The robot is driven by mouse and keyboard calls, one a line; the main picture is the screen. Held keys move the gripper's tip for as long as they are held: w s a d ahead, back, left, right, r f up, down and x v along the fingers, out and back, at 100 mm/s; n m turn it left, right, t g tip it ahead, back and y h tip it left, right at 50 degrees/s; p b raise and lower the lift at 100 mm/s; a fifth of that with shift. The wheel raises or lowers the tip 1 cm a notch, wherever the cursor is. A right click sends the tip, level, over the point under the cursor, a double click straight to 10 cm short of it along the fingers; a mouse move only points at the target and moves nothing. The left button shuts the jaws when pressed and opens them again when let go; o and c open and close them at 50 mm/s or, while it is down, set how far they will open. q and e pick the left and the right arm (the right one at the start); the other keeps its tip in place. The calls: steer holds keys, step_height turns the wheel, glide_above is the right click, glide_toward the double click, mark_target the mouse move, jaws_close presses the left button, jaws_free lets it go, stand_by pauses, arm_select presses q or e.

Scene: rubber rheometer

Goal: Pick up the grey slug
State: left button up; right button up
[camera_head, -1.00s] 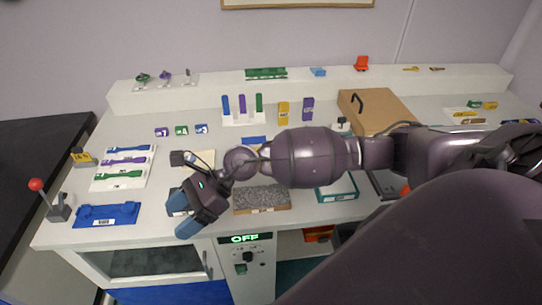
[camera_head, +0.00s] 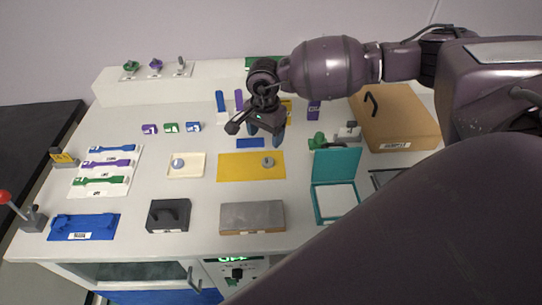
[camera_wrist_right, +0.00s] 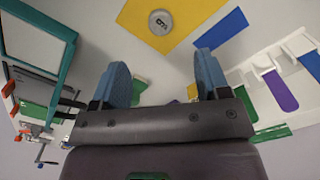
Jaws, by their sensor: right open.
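A small grey round piece (camera_head: 268,162) lies on the yellow mat (camera_head: 232,168) in the head view. In the right wrist view the grey piece (camera_wrist_right: 160,22), with dark marking on top, lies on the yellow mat (camera_wrist_right: 130,15) beyond the fingertips. My right gripper (camera_head: 264,134) is open above the table behind the mat. In the right wrist view its blue fingers (camera_wrist_right: 163,68) are apart with nothing between them. Another small grey item (camera_head: 181,66) stands on the back ledge. I cannot tell from looks alone which is the slug. My left gripper is not in view.
A cream tray (camera_head: 201,174) holds a pale round piece. A black block (camera_head: 168,215), a grey slab (camera_head: 252,217) and an open teal case (camera_head: 336,168) stand nearby. A rack of coloured strips (camera_wrist_right: 290,70) and a blue strip (camera_wrist_right: 222,30) are close to the gripper.

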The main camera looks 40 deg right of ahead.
glide_above(268, 160)
steer(key=f, duration=0.3)
steer(key=a+f, duration=0.1)
steer(key=f, duration=0.1)
steer(key=shift+s+f, duration=0.2)
steer(key=shift+w+d+f+p, duration=0.1)
steer(key=shift+d+f+p, duration=0.15)
steer(key=shift+f, duration=1.1)
steer(key=shift+w+d+f+p, duration=0.1)
steer(key=shift+d+f+p, duration=0.1)
steer(key=shift+f, duration=1.15)
steer(key=c, duration=1)
